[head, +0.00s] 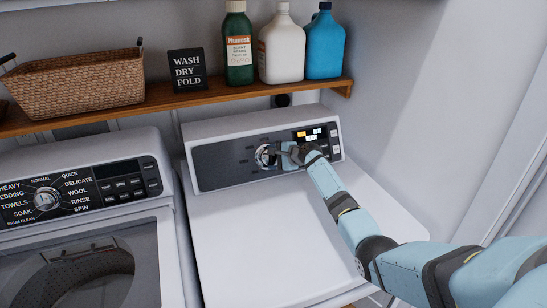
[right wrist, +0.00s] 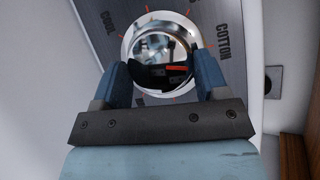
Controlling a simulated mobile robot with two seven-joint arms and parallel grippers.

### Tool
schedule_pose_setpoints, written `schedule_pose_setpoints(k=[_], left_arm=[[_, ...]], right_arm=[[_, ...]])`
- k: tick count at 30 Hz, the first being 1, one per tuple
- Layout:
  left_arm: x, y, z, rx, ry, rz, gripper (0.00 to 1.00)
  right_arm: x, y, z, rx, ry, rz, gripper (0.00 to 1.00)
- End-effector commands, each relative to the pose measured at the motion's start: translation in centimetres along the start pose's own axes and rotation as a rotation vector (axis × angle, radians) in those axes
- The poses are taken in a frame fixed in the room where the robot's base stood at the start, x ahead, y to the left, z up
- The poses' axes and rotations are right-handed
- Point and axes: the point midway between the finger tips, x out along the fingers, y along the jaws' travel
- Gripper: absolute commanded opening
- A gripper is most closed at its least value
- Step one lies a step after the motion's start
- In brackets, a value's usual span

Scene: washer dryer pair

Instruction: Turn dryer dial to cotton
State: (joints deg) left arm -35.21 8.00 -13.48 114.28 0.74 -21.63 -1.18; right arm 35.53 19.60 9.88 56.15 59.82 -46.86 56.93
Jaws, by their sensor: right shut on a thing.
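The dryer dial (head: 263,157) is a round silver knob on the dark control panel (head: 218,166) of the right-hand machine. In the right wrist view the shiny dial (right wrist: 160,24) sits between my fingers, with orange tick marks around it. The label COTTON (right wrist: 223,42) reads sideways to the right of the dial, and COOL (right wrist: 107,23) to its left. My right gripper (head: 279,155) reaches in from the right and is shut on the dial, one finger on each side (right wrist: 160,78). The dial's pointer cannot be made out. My left gripper is not in view.
A washer (head: 150,217) with its own dial (head: 46,199) stands at the left. A wooden shelf (head: 215,98) above holds a basket (head: 75,82), a sign (head: 187,71) and several bottles (head: 283,48). The dryer's white top (head: 270,225) is clear. A wall closes the right side.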

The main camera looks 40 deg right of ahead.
Motion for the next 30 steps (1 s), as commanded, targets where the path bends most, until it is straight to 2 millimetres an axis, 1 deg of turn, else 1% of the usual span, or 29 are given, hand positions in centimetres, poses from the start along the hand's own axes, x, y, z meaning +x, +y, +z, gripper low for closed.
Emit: schedule_pose_setpoints(k=[6,13,20,30], left_arm=[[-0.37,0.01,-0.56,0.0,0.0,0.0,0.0],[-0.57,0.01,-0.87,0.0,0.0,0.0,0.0],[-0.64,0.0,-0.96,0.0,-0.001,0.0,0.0],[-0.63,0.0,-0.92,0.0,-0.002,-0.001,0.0]], right_arm=[[0.0,-0.16,0.11,-0.141,0.011,0.082,0.44],[0.03,-0.16,0.09,-0.239,0.02,0.138,0.44],[0.05,-0.2,0.09,-0.284,0.024,0.161,0.44],[0.08,-0.17,0.1,-0.293,0.025,0.166,0.44]])
